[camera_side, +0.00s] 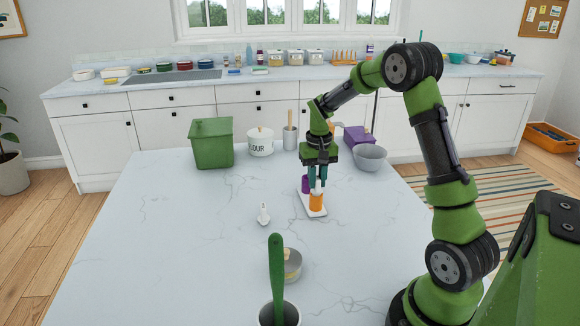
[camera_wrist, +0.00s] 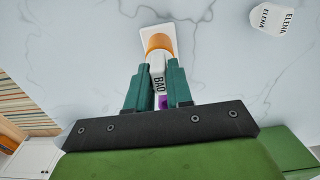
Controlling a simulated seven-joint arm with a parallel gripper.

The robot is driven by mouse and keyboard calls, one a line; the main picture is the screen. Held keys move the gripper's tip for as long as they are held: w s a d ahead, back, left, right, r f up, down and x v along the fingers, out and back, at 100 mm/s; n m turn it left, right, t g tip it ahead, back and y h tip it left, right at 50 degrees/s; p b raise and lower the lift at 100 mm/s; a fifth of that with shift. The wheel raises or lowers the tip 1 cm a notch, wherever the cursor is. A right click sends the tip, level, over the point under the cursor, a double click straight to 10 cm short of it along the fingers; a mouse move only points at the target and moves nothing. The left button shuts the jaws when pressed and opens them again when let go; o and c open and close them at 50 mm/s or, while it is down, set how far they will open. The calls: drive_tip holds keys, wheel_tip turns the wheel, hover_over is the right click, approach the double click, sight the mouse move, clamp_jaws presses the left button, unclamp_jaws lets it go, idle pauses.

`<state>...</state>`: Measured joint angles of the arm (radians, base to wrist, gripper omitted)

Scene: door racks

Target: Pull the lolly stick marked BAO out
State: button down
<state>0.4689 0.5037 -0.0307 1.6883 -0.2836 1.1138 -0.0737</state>
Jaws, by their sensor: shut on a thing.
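The white lolly stick marked BAO (camera_wrist: 158,72) is between the two teal fingers of my gripper (camera_wrist: 157,88), which is shut on it. In the side view my gripper (camera_side: 317,180) points down over the small white rack (camera_side: 321,213). An orange holder (camera_side: 316,202) and a purple holder (camera_side: 306,184) stand on that rack. The orange holder (camera_wrist: 160,43) is directly by the stick's end in the wrist view; how deep the stick sits in it is hidden. The purple one (camera_wrist: 163,102) shows only partly between the fingers.
A white piece marked ELENA (camera_wrist: 272,17) lies on the table, left of the rack in the side view (camera_side: 263,216). A green bin (camera_side: 212,145), flour pot (camera_side: 260,143), grey bowl (camera_side: 370,157) and purple box (camera_side: 356,137) stand behind. The table's left is clear.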

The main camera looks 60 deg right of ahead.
sight(317, 177)
drive_tip(key=shift+r, duration=2.2)
